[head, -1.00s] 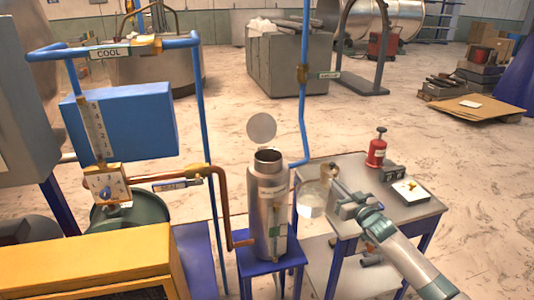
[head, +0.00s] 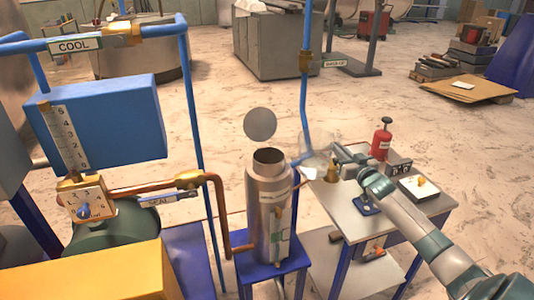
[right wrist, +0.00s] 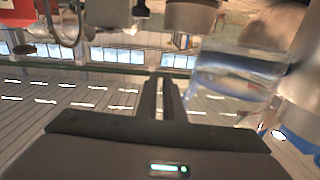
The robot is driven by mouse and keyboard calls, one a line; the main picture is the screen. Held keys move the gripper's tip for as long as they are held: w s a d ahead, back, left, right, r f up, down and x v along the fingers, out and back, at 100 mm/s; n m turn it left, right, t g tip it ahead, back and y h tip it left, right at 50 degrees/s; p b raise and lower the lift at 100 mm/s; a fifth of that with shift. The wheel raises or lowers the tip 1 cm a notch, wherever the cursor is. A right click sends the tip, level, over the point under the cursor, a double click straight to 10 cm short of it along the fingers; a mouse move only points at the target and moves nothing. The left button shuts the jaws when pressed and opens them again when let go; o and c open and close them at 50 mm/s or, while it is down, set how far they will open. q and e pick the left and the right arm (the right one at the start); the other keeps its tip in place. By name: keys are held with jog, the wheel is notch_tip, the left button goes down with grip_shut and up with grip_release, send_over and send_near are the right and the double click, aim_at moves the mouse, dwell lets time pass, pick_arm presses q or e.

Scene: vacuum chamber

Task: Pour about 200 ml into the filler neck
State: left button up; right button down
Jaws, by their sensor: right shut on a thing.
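The filler neck (head: 269,157) is the open round mouth on top of a tall steel cylinder (head: 268,215) on a blue stand. Its round grey lid (head: 260,124) shows just behind it. My right gripper (head: 340,154) is shut on a clear beaker (head: 316,155), to the right of the neck and near its height. The beaker is faint in the head view, and I cannot tell its tilt there. In the right wrist view the beaker (right wrist: 235,75) shows clear liquid beside my right gripper's fingers (right wrist: 160,95). My left gripper is not in view.
A blue upright pipe (head: 305,95) stands behind the beaker. A grey side table (head: 410,211) at right holds a red bottle (head: 381,143), a white scale (head: 418,188) and a small brass piece (head: 331,174). A copper pipe (head: 217,190) runs left of the cylinder.

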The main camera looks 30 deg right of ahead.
jog(key=shift+s+r, duration=0.1)
jog(key=shift+r, duration=0.1)
pick_arm(q)
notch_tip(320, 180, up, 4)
jog(key=p, duration=0.3)
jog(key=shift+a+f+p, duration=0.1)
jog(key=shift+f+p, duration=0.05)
jog(key=shift+p, duration=0.2)
pick_arm(e)
jog(key=a+r+n, duration=0.3)
jog(key=r+n, duration=0.2)
jog(key=r, duration=0.3)
jog(key=w+a+r+n, duration=0.1)
jog(key=a+r+n, duration=0.3)
jog(key=r, duration=0.4)
jog(key=shift+a+n+t, duration=0.3)
jog(key=shift+n, duration=0.5)
jog(key=shift+w+a+r+n+y, duration=0.15)
jog(key=shift+a+n+y, duration=0.05)
jog(key=shift+n+y, duration=0.1)
pick_arm(q)
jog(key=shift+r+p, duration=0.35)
jog(key=shift+p, duration=0.05)
pick_arm(e)
jog(key=shift+a+r+n, duration=0.5)
jog(key=shift+r+n, duration=0.1)
jog(key=shift+r, duration=0.05)
